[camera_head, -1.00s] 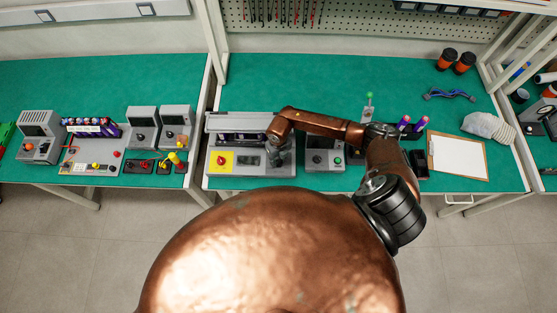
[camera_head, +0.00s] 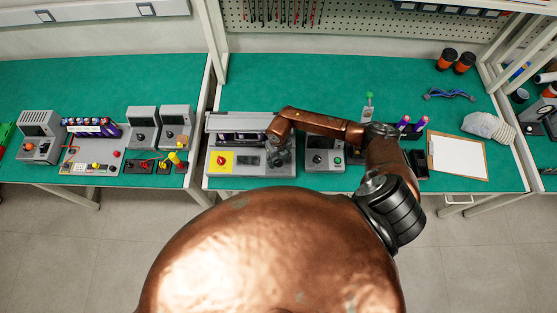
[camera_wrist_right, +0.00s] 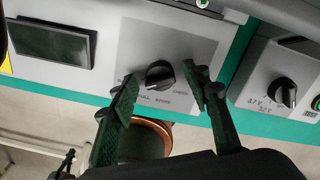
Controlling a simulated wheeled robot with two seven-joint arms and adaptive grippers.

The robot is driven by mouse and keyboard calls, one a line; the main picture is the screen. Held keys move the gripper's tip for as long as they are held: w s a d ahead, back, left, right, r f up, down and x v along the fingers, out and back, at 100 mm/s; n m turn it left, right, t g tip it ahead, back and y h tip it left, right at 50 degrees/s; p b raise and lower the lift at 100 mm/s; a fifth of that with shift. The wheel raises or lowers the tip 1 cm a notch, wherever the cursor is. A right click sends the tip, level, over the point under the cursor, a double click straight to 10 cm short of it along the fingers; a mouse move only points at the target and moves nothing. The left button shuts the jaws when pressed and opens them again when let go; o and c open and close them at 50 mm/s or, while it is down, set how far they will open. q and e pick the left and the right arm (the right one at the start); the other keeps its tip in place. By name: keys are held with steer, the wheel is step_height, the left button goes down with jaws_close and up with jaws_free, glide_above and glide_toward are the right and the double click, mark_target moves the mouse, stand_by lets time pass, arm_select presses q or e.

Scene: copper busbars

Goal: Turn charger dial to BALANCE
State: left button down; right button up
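The charger (camera_head: 222,182) is a wide grey unit at the front of the middle bench, with a yellow patch and a dark display. Its dial (camera_wrist_right: 160,75) is a black knob on a pale panel in the right wrist view. Labels such as FULL and STORE show around it; the label at its left is partly behind a finger. I cannot clearly tell where the knob points. My right gripper (camera_wrist_right: 162,95) is open, its dark fingers on either side of the knob with gaps visible. In the head view my right gripper (camera_head: 281,157) is over the charger's right part. My left gripper is out of view.
A second grey unit with a knob (camera_wrist_right: 285,93) stands close on the right. A dark display (camera_wrist_right: 50,43) is left of the dial. A clipboard (camera_head: 458,157) lies at the right of the bench. Several testers stand on the left bench. The green mat behind is mostly clear.

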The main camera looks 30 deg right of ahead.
mark_target(278, 161)
steer(key=shift+r, duration=0.1)
step_height(278, 161, up, 12)
stand_by(0.6)
stand_by(0.4)
